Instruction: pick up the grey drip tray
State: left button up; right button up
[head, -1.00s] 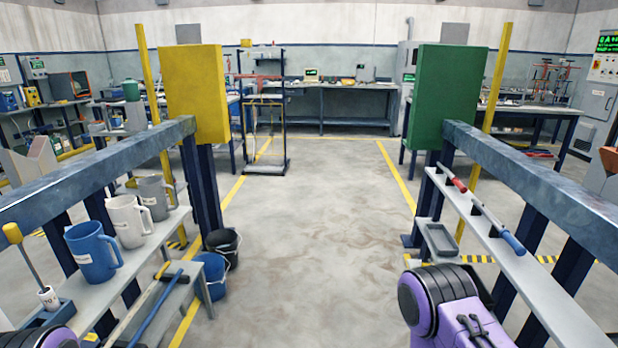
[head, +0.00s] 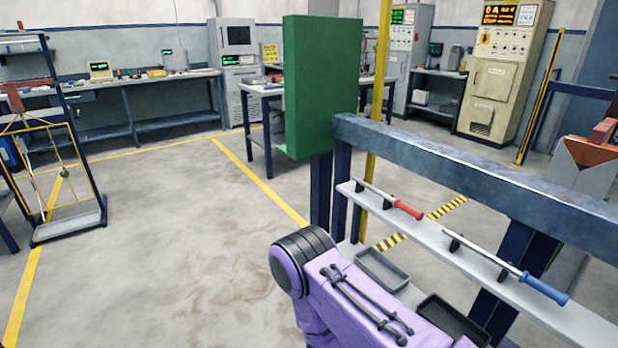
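A grey drip tray (head: 383,270), shallow and rectangular, sits on the lower shelf of the right-hand rack in the head view. My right arm, purple with a black joint, stands in front of that shelf and hides part of it. A second, darker tray (head: 455,318) lies nearer on the same side, partly covered by my arm. Neither of my grippers shows in this view, so no contact with the tray can be seen.
A red-handled tool (head: 408,209) and a blue-handled tool (head: 545,288) rest on the upper shelf (head: 480,262). A thick blue-grey beam (head: 450,165) runs above it. A green panel (head: 322,85) stands at the rack's far end.

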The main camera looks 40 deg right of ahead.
aim_at(392, 278)
jog(key=z, duration=0.4)
jog(key=i, duration=1.1)
jog(key=z, duration=1.8)
jog(key=i, duration=1)
jog(key=z, duration=0.95)
